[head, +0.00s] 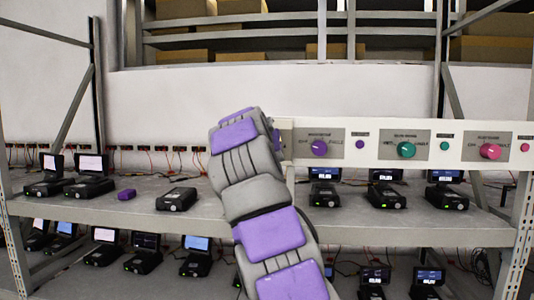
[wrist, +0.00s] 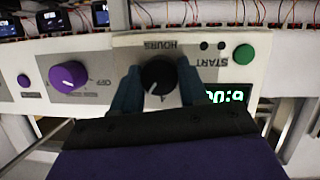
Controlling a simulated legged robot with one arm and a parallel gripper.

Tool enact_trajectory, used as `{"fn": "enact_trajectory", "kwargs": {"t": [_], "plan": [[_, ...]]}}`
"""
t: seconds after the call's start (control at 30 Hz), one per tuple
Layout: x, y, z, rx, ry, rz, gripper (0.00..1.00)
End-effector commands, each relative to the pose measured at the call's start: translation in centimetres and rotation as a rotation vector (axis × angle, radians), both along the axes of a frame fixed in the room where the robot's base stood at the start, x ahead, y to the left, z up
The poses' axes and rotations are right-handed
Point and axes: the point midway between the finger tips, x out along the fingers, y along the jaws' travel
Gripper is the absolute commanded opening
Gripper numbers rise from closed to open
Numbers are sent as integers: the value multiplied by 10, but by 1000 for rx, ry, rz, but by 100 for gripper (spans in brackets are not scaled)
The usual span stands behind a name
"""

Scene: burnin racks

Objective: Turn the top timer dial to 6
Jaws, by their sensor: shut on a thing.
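In the wrist view, which shows the panel upside down, a black dial (wrist: 160,74) sits below the word HOURS on the light panel (wrist: 130,42). My gripper (wrist: 157,88) has one blue-grey finger on each side of this dial and is shut on it. A green digital display (wrist: 226,95) beside it appears to read 6:00 when turned upright; its edge is partly covered by my gripper. A green START button (wrist: 244,54) is on the same panel. In the head view my arm hides the dial and the gripper.
A purple knob (wrist: 69,77) is next to the dial panel. In the head view, purple (head: 319,148), teal (head: 406,150) and pink (head: 490,151) knobs line the panel strip. Several black devices stand on the shelves (head: 140,213), with a small purple block (head: 126,194) among them.

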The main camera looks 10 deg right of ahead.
Motion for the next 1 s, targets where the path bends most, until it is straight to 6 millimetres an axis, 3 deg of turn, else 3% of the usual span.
{"fn": "enact_trajectory", "kwargs": {"t": [0.7,0.73,1.0], "plan": [[0,0,1,69,-25,1,13],[0,0,1,69,-25,1,46],[-2,0,2,69,-25,0,68]]}}
